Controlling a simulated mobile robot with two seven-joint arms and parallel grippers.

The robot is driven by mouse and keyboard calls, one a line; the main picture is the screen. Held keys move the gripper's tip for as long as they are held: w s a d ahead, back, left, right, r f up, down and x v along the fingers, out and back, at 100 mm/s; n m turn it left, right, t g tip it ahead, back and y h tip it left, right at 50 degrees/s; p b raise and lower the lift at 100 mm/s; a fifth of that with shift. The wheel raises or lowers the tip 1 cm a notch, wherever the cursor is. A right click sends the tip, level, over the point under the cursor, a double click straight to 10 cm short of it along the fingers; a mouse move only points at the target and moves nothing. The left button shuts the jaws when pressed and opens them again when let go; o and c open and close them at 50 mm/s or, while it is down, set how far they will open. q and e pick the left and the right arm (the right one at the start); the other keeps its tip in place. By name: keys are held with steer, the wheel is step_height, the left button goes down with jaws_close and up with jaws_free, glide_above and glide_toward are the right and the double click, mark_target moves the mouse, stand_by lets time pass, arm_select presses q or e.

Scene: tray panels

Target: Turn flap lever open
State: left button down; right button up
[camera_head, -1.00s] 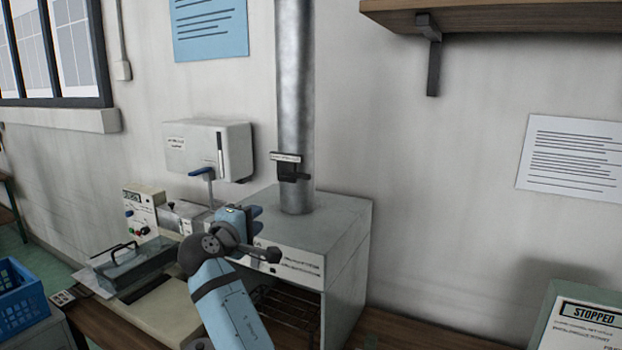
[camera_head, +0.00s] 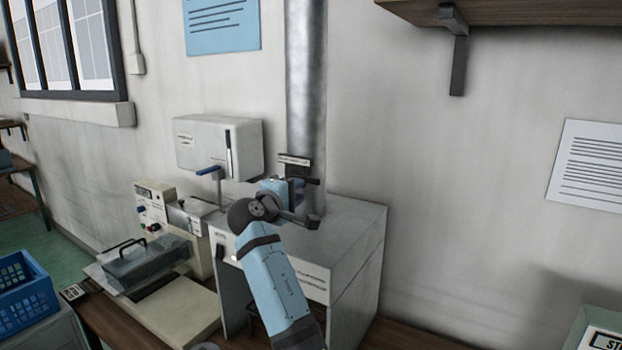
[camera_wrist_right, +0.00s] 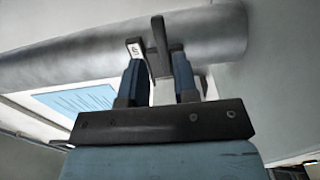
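The flap lever (camera_wrist_right: 160,48) is a dark handle on the round metal duct (camera_head: 306,80). It shows between the two blue fingers of my right gripper in the right wrist view (camera_wrist_right: 158,70). In the head view my right gripper (camera_head: 296,188) is at the duct, just below the small label plate (camera_head: 295,160), and hides most of the lever. The fingers lie on either side of the lever with little space left. I cannot tell whether they press on it. My left gripper is not in view.
The duct rises from a grey cabinet (camera_head: 345,235). A white wall box (camera_head: 215,145) with a blue-handled lever hangs to the left. A machine with a clear cover (camera_head: 145,262) and a blue crate (camera_head: 22,290) stand further left. A shelf (camera_head: 510,10) overhangs at upper right.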

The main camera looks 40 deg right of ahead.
mark_target(311, 181)
steer(key=p+x, duration=0.1)
steer(key=x, duration=0.6)
jaws_close()
